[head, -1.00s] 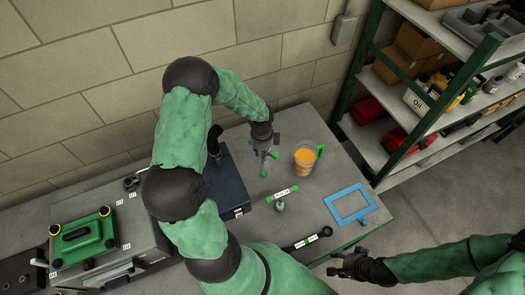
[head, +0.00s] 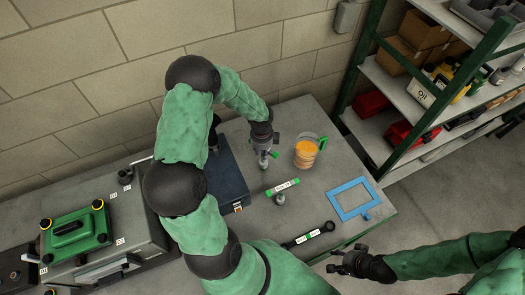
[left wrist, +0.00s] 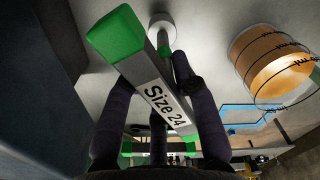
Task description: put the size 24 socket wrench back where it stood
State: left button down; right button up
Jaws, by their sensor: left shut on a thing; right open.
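The size 24 socket wrench (left wrist: 152,88) is a grey T-handle wrench with a green end and a "Size 24" label. In the left wrist view, the fingers (left wrist: 160,110) lie around the labelled bar. The shaft runs away toward a round light-grey end (left wrist: 160,27); whether this touches the bench I cannot tell. Another labelled T-handle wrench (head: 283,187) with green ends stands nearer the front. My right gripper (head: 350,262) is open and empty beyond the bench's front edge.
A blue frame (head: 352,199) and a labelled ring wrench (head: 309,236) lie on the bench (head: 327,180). A dark blue case (head: 228,175) stands left. Shelves (head: 400,140) stand right.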

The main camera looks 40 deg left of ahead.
pick_arm(q)
jog(key=shift+f, duration=0.1)
jog(key=shift+f+b, duration=1)
jog(key=shift+f, duration=0.1)
jog(key=shift+c, duration=1.7)
grip_release()
jog(key=shift+r, duration=0.1)
notch_tip(320, 180, up, 9)
jog(key=p, duration=0.7)
jog(key=shift+p, duration=0.3)
